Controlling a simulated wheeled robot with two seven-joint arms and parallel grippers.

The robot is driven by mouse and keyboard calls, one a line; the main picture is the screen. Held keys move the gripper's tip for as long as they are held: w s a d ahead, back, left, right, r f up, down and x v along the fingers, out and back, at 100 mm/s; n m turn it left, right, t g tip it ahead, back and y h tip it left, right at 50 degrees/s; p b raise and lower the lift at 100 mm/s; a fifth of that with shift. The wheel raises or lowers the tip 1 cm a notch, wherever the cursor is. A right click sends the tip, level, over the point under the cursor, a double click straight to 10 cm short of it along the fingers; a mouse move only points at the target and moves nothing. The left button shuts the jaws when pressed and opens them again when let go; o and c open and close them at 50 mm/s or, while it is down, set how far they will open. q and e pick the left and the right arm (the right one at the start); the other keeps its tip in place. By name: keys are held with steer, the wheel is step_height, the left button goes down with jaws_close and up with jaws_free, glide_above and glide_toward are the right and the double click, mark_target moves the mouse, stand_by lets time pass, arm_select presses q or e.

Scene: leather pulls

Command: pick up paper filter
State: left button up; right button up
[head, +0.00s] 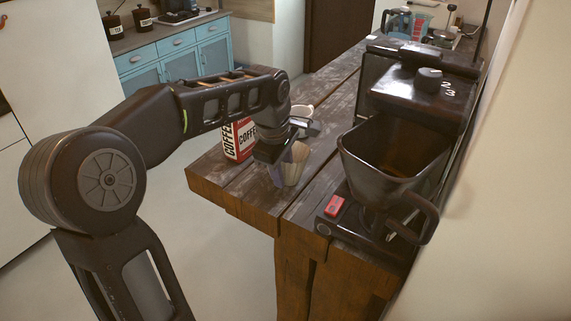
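The paper filter (293,168) is a pale cream, fluted cup shape on the wooden table near its front edge. My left gripper (280,163) points down right at the filter, with its dark body over the filter's upper left side. The fingertips are small and partly merge with the filter, so I cannot tell whether they are closed on it or just beside it. The filter's top is partly hidden by the gripper. My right gripper is not in view.
A red and white coffee package (238,140) stands just left of the gripper. A large black coffee machine (400,150) with a handled basket stands to the right. Blue cabinets (172,62) are at the back left.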

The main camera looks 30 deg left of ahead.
arm_select(q)
steer(key=shift+f, duration=0.2)
steer(key=shift+c, duration=0.5)
jaws_close()
stand_by(0.3)
